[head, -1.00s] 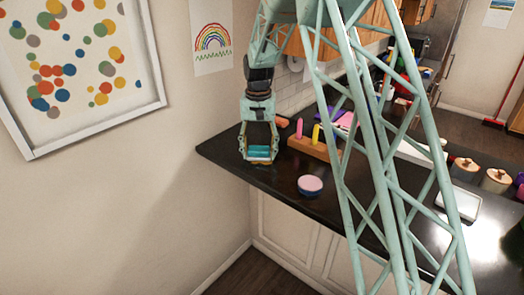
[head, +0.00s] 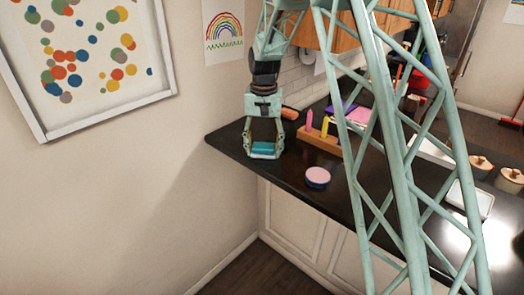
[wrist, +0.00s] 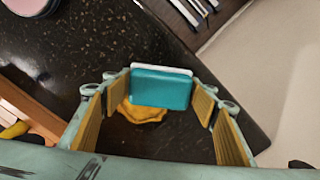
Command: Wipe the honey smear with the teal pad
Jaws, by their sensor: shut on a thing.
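My gripper (head: 264,150) points down over the left end of the black counter. It is shut on the teal pad (wrist: 160,90), which has a white layer along its far edge and sits between the two yellow-lined fingers. The pad also shows teal between the fingers in the head view. The honey smear (wrist: 143,113) is an amber-yellow patch on the counter, showing at the near side of the pad in the wrist view. The pad hides part of it. I cannot tell whether the pad touches the counter.
A pink-topped round container (head: 318,177) stands near the counter's front edge. A wooden block with coloured pegs (head: 321,138) stands right of my gripper. The counter's end edge and the wall are close on the left. Dark counter lies open between pad and container.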

